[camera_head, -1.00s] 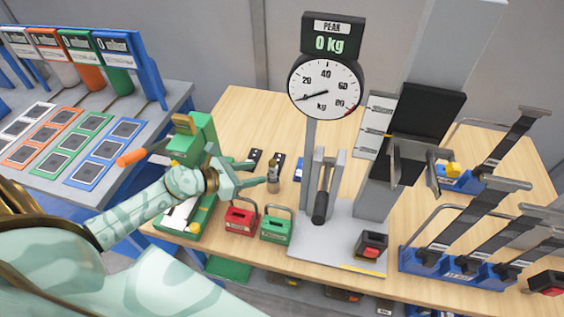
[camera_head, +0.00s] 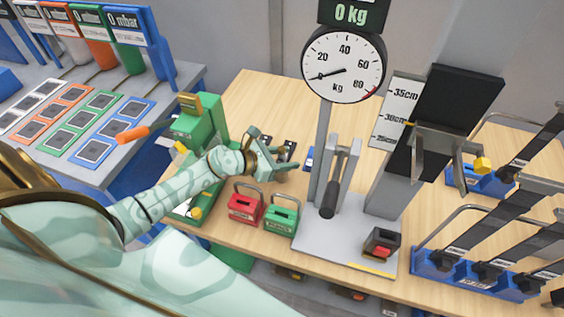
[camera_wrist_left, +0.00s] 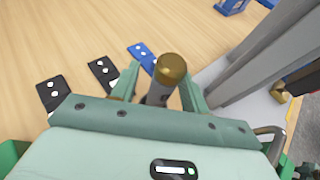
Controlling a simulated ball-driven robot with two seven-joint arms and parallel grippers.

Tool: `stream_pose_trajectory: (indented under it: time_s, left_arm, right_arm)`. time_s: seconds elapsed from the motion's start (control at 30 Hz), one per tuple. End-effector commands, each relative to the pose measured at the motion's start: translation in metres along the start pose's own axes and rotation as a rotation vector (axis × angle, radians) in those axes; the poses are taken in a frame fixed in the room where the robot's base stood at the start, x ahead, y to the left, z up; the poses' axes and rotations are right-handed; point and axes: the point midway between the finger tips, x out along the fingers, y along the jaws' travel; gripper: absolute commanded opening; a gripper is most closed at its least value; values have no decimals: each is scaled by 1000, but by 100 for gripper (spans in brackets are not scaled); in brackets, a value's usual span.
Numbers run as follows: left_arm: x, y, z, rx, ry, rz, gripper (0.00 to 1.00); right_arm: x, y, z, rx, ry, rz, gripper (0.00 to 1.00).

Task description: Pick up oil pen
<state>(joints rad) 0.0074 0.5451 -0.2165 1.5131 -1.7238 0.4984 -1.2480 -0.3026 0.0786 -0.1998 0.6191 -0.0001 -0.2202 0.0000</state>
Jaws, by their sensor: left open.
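The oil pen, a small upright cylinder with a brass-coloured rounded top (camera_wrist_left: 171,70) and a grey body, stands between the fingers of my left gripper (camera_wrist_left: 158,88) in the left wrist view. The jaws are open, one finger on each side of the pen, and I cannot tell whether either touches it. In the head view my left gripper (camera_head: 285,160) is low over the wooden bench (camera_head: 250,100), and its fingers largely hide the pen. My right gripper is not in view.
A red box (camera_head: 244,208) and a green box (camera_head: 281,219) with handles stand in front of the gripper. A green press (camera_head: 199,124) with an orange handle is at left. The grey test stand with a dial gauge (camera_head: 343,66) rises close at right.

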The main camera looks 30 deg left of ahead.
Motion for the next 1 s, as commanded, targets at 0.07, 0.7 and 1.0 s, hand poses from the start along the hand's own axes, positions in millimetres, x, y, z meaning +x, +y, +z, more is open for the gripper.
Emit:
stream_pose_trajectory:
  time_s: [0.07, 0.7, 1.0]
  left_arm:
    - [6, 0, 0, 0, 0, 0, 45]
    - [6, 0, 0, 1, 0, 0, 0]
    - [-3, 0, 23, 4, 0, -2, 0]
  right_arm:
    - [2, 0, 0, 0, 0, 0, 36]
    - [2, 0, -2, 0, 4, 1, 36]
    - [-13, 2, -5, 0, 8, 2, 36]
